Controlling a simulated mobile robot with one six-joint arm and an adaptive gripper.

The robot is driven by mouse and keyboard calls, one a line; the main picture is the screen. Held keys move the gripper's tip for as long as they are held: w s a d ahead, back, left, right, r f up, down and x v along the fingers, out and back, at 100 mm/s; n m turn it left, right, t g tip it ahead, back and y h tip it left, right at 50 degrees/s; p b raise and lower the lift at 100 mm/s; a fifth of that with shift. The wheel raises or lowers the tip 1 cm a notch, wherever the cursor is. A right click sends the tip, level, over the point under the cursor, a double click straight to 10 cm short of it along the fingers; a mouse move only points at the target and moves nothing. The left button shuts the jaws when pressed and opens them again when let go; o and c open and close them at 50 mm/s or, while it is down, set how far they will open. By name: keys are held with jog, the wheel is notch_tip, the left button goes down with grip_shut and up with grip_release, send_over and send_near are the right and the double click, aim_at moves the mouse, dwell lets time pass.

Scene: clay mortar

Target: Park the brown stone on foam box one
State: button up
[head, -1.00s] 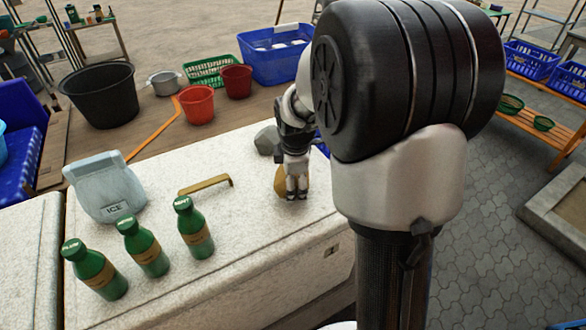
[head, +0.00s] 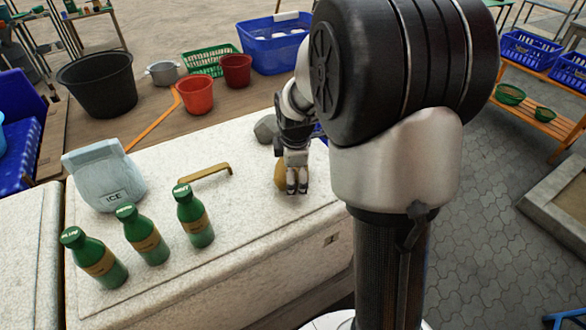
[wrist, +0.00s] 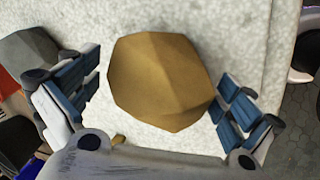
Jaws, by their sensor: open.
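The brown stone (head: 279,175), a faceted ochre lump, sits on the white lid of the larger foam box (head: 250,225) near its right end. My gripper (head: 297,190) is at the stone and partly hides it in the head view. In the wrist view the stone (wrist: 160,80) lies between the open blue-padded fingers, with a visible gap on the left and little or none on the right. A second white foam box (head: 30,250) stands at the left edge. No number shows on either box.
A grey stone (head: 266,129) lies just behind my gripper. On the same lid are green bottles (head: 194,217), a brass handle (head: 205,175) and a pale blue ICE container (head: 104,175). Buckets and baskets stand behind. The lid's middle is mostly clear.

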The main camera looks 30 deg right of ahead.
jog(key=p+v, duration=0.3)
jog(key=v, duration=0.9)
jog(key=shift+p, duration=0.4)
jog(key=s+a+r+m, duration=0.2)
jog(key=s+a+m, duration=0.2)
jog(key=s, duration=0.3)
jog(key=s+a+r+m+t, duration=0.1)
jog(key=s+a+m, duration=0.3)
jog(key=s, duration=0.4)
jog(key=s+a+r+m+y, duration=0.1)
jog(key=s+a+r+m, duration=0.1)
jog(key=s+a+m, duration=0.2)
jog(key=s+m, duration=0.1)
jog(key=s, duration=0.2)
jog(key=shift+s+r+m, duration=0.2)
jog(key=shift+r+m, duration=0.2)
jog(key=shift+c, duration=0.6)
